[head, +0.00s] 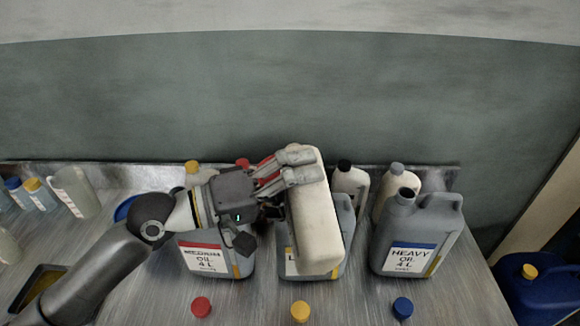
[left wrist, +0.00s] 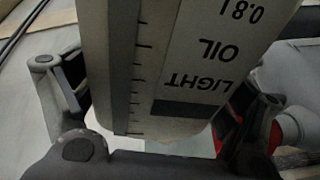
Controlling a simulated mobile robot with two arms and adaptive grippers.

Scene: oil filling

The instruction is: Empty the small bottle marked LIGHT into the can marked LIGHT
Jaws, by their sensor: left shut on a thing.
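My left gripper (head: 296,167) is shut on a white bottle (head: 318,215). In the left wrist view the bottle (left wrist: 185,70) fills the space between the fingers, and its label reads LIGHT OIL 0.8 l, upside down in that picture. In the head view the bottle is tilted and held in front of and over the can marked LIGHT (head: 345,225). It covers most of that can, with only the edges and the letter L of the label showing. The bottle's mouth and the can's opening are hidden. My right gripper is not in view.
The MEDIUM can (head: 205,258) stands left of the LIGHT can and the HEAVY can (head: 420,232) stands right. Red (head: 201,307), yellow (head: 300,311) and blue (head: 402,307) caps lie in front. White bottles (head: 350,183) stand behind. A jug (head: 75,192) stands at left.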

